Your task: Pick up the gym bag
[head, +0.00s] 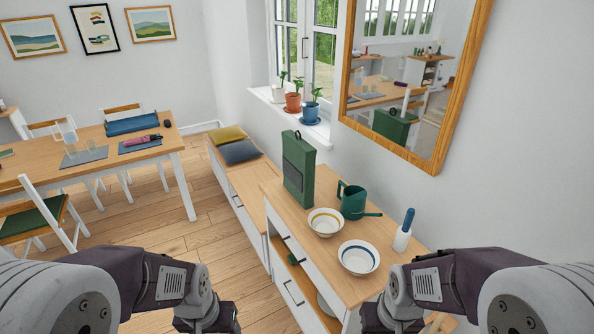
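A green upright bag-like object (299,170) with a dark grey front panel and a small top loop stands on the wooden cabinet top (345,277). A long blue object (132,124), possibly a bag or case, lies on the dining table at the left. I cannot tell for certain which of the two is the gym bag. My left gripper (210,320) is low in front of the cabinet, apart from both objects. My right gripper (390,320) is by the cabinet's near end. Both are seen from above at the frame's bottom; their fingers are not clear.
Two bowls (325,222), a green watering can (353,201) and a blue-handled brush in a white holder (403,233) stand near the green object. A bench with cushions (239,152) adjoins the cabinet. A mirror (412,75) hangs above. Floor (215,235) left of the cabinet is clear.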

